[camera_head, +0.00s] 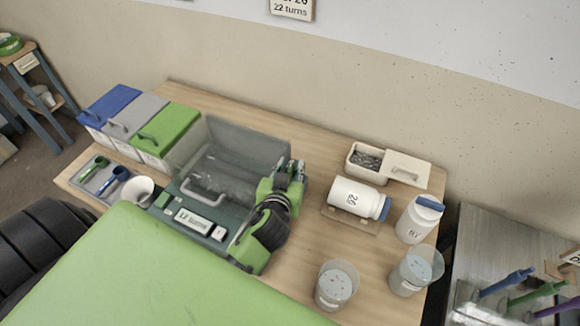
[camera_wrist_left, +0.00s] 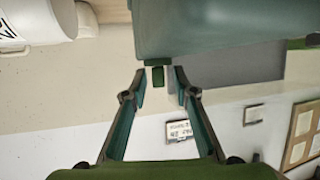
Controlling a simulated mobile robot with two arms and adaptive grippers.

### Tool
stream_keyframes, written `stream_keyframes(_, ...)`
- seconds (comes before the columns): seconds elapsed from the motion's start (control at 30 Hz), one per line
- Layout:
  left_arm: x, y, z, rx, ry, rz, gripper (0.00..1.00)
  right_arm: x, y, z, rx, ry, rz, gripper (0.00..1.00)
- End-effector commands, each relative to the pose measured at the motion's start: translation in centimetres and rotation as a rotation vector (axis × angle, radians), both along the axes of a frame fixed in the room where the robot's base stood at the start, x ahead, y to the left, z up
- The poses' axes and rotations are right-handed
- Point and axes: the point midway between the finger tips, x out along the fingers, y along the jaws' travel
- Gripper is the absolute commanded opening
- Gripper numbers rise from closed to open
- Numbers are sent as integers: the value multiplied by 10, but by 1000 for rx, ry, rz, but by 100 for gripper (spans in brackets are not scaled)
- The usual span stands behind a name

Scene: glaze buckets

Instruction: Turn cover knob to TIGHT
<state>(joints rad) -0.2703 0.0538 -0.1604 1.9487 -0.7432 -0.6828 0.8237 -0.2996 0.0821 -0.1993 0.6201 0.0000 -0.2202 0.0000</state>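The machine (camera_head: 185,190) is a dark green-grey box with a display panel and a clear, grey-tinted cover (camera_head: 245,150) with a handle. My left gripper (camera_head: 293,168) is at the machine's right side, by the cover's right edge. In the left wrist view my left gripper (camera_wrist_left: 162,80) has its two fingers apart. A small dark green block (camera_wrist_left: 158,76), which looks like the cover knob, shows between the fingertips under a teal body (camera_wrist_left: 220,30). Gaps show beside it, and I cannot tell whether a finger touches it. The knob's marking is not readable. My right gripper is not in view.
Lidded blue (camera_head: 108,103), grey (camera_head: 137,113) and green (camera_head: 168,128) bins stand left of the machine. A white jar (camera_head: 352,197) lies on its side to the right, near another jar (camera_head: 415,222) and two clear cups (camera_head: 336,287). An open box (camera_head: 365,160) stands behind.

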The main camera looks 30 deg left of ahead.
Motion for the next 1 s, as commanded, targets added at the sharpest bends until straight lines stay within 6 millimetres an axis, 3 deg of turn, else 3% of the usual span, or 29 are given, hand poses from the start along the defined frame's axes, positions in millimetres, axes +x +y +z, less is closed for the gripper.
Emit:
stream_keyframes(0.23,-18,-7,5,-3,4,-1,26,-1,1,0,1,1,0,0)
stream_keyframes(0.63,-88,-29,36,-3,3,2,26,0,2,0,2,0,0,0)
stream_keyframes(1.0,-105,-34,45,0,1,0,26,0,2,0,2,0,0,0)
